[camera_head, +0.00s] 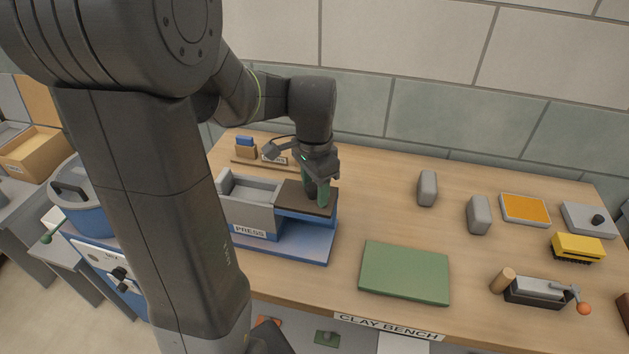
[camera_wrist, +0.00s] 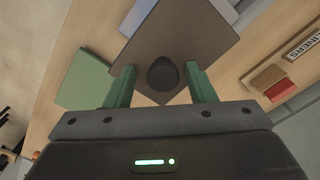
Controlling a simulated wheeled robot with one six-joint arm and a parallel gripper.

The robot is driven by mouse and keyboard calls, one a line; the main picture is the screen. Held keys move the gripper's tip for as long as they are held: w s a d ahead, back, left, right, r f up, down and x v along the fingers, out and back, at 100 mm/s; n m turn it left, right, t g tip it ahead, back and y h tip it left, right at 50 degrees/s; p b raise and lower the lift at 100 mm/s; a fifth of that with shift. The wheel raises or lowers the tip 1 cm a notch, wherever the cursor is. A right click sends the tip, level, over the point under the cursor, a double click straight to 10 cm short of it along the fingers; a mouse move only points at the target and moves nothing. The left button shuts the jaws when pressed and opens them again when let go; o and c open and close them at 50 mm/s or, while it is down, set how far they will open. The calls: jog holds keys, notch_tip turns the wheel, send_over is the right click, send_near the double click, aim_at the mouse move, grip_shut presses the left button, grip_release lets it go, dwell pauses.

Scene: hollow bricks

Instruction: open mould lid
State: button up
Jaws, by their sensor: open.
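The mould lid appears to be a flat dark brown plate (camera_head: 295,198) with a round black knob (camera_wrist: 162,73). It lies at the right end of the press (camera_head: 250,215), over a blue part, beside an open grey box section. My gripper (camera_head: 318,190) is over the plate, pointing down. In the wrist view its two green fingers (camera_wrist: 162,84) are open, one on each side of the knob. A gap shows around the knob, and I cannot tell whether either finger touches it. In the head view the gripper hides the knob.
A green board (camera_head: 405,272) lies right of the press. Two grey blocks (camera_head: 428,188) stand behind it. A lever tool (camera_head: 537,291), a yellow brush (camera_head: 577,248) and an orange tray (camera_head: 525,209) are further right. A liners holder (camera_wrist: 305,45) is near the wall.

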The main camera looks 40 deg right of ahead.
aim_at(315, 186)
notch_tip(315, 186, up, 14)
dwell(0.5)
jog(key=shift+f, duration=0.15)
jog(key=f, duration=1.3)
jog(key=shift+w+a+f, duration=0.25)
jog(key=shift+w+f, duration=0.15)
jog(key=shift+w+a, duration=0.35)
jog(key=shift+w, duration=0.05)
